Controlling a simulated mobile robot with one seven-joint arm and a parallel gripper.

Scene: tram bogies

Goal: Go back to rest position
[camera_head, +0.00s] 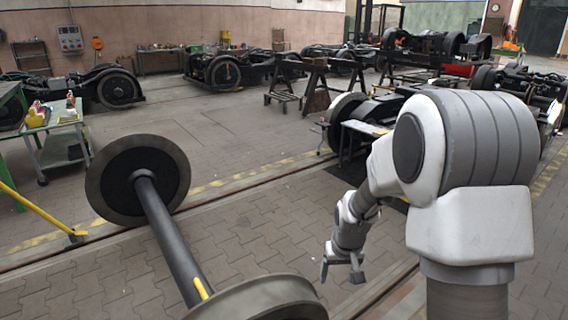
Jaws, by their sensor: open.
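My gripper (342,275) hangs at the end of my arm, right of the picture's middle, above the paved floor. Its two fingers point down and stand apart, with nothing between them. My arm is bent at the elbow, with the forearm reaching down and to the left from the large white and grey joint.
A wheelset (170,228) with two big wheels and a dark axle lies left of my gripper. A green trolley (60,150) with small items stands at the left. Bogies (225,72) and a trestle (315,80) stand farther back. Open paved floor (255,160) lies between.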

